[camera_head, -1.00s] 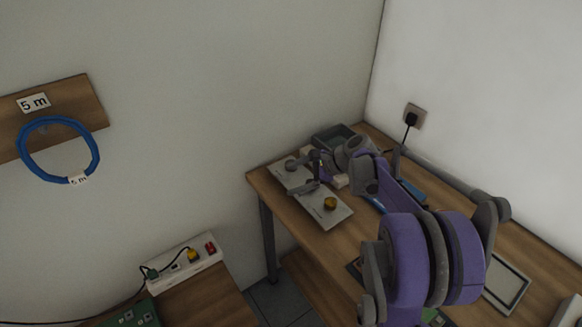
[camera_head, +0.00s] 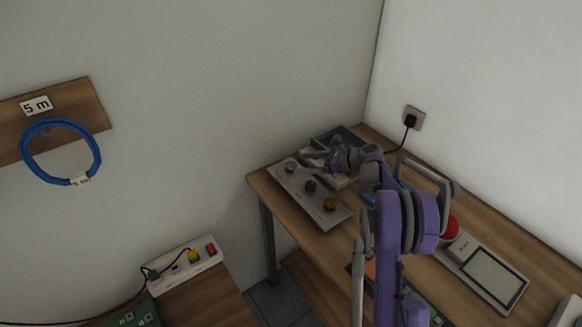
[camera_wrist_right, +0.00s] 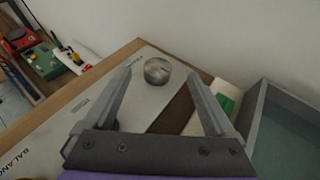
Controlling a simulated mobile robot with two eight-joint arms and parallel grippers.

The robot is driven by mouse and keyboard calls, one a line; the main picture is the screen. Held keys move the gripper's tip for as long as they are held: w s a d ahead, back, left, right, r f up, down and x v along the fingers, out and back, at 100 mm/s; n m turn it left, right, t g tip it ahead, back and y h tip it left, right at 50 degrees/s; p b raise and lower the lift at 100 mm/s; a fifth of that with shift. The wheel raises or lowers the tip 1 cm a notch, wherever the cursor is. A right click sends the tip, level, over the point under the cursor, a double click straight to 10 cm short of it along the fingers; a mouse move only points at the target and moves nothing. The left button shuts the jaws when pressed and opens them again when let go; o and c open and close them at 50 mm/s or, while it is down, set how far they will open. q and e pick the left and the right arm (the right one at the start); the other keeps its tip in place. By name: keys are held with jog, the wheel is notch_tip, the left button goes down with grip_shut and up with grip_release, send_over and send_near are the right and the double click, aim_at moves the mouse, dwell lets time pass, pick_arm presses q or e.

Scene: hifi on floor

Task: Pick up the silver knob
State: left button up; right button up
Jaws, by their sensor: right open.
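The silver knob (camera_head: 290,167) sits at the far left end of a light grey panel (camera_head: 299,185) on the wooden table. In the right wrist view the silver knob (camera_wrist_right: 157,70) is round and metallic, with a dark mark on its top. My right gripper (camera_wrist_right: 160,76) is open and empty, its fingers pointing toward the knob with the knob showing between the tips. In the head view the right gripper (camera_head: 314,153) is just right of the knob, partly blending with the tray behind. My left gripper is not in view.
A grey bin (camera_wrist_right: 288,125) and a white item with green (camera_wrist_right: 226,97) stand close to the right finger. A red button (camera_head: 450,228) is right of my arm.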

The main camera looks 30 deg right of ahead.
aim_at(294, 166)
jog(key=x, duration=0.4)
jog(key=shift+w+a+f+p, duration=0.1)
jog(key=shift+a+f+p, duration=0.05)
jog(key=shift+f+p, duration=0.25)
jog(key=c, duration=1.4)
